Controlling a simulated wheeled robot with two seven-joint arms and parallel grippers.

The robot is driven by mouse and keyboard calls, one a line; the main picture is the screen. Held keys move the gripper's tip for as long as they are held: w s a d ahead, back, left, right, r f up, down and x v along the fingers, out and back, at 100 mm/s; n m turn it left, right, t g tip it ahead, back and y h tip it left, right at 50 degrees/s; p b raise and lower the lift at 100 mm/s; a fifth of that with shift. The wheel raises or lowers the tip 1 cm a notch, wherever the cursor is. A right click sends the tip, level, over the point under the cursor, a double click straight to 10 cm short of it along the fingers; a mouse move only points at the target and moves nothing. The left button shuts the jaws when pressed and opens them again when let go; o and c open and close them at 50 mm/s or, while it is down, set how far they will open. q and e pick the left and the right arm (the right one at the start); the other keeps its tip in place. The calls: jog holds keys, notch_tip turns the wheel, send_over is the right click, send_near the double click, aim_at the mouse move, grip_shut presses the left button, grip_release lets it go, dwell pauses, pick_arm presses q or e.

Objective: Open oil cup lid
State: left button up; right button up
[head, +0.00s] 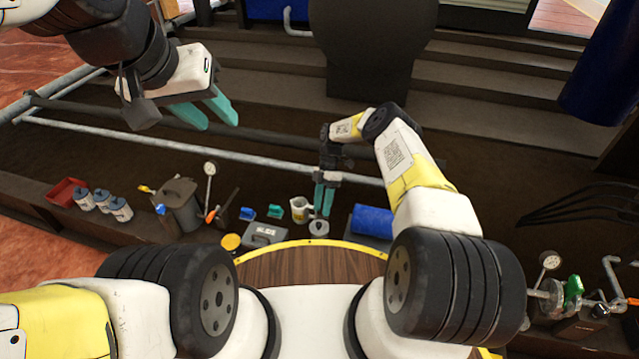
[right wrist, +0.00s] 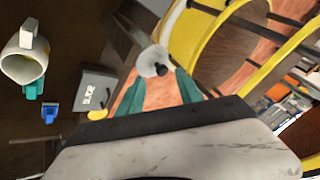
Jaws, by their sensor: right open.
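A small light-grey round piece with a dark knob, which looks like the oil cup lid (head: 319,228), is near the front edge of the bench in the head view. It also shows in the right wrist view (right wrist: 150,58), just beyond and between the fingertips. The cup body under it is hidden. My right gripper (head: 322,212) points down right above the lid, with its teal fingers apart and nothing between them. Whether a finger touches the knob I cannot tell. My left gripper (head: 219,124) is raised at the upper left, open and empty, far from the lid.
A white jug (head: 300,209) stands just left of the right gripper. A grey SLIDE box (head: 264,235) and small blue pieces (head: 246,212) lie further left. A blue cylinder (head: 373,221) is close on the right. A yellow-rimmed round wooden surface (head: 310,265) lies in front.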

jog(key=v, duration=0.6)
jog(key=shift+r, duration=0.2)
jog(key=shift+w, duration=0.2)
